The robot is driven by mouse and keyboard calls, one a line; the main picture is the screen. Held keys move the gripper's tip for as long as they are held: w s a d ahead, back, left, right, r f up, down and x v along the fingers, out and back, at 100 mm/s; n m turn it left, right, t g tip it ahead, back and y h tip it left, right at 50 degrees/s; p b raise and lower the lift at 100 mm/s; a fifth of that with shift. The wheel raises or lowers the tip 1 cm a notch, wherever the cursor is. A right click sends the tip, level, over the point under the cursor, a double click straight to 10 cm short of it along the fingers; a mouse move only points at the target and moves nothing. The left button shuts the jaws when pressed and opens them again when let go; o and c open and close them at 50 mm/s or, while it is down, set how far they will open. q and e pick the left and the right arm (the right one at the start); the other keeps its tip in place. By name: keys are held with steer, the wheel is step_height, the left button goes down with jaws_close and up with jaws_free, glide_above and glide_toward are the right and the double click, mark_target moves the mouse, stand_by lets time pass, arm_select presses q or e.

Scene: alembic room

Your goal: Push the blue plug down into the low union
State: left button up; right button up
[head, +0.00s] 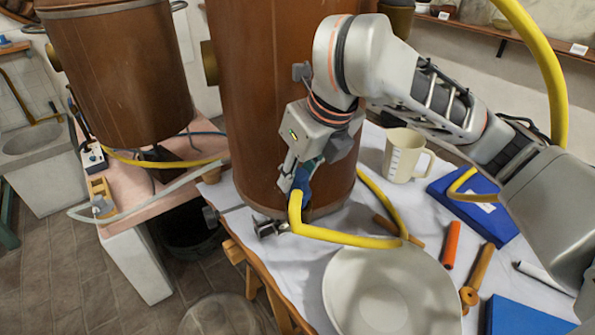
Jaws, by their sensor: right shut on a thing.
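The blue plug (303,178) is on the end of a yellow hose (345,239), in front of the big copper vessel (256,110). My right gripper (292,180) points downward and is shut on the plug; its fingers partly cover it. A grey metal fitting (268,229), which looks like the low union, is at the vessel's foot, below and left of the plug. The plug appears apart from this fitting, with a bend of the hose between them in the picture. The plug's far end is hidden. My left gripper is not in view.
A white bowl (345,290) stands in front on the cloth-covered table. A second copper vessel (118,75) stands left, beyond a gap with a dark bucket (188,230).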

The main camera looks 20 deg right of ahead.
steer(key=shift+f, duration=0.55)
stand_by(0.5)
steer(key=shift+f, duration=0.4)
stand_by(1.0)
steer(key=shift+f+p, duration=0.1)
steer(key=shift+p, duration=0.5)
stand_by(0.7)
steer(key=shift+f, duration=0.25)
stand_by(0.7)
steer(key=o, duration=1.2)
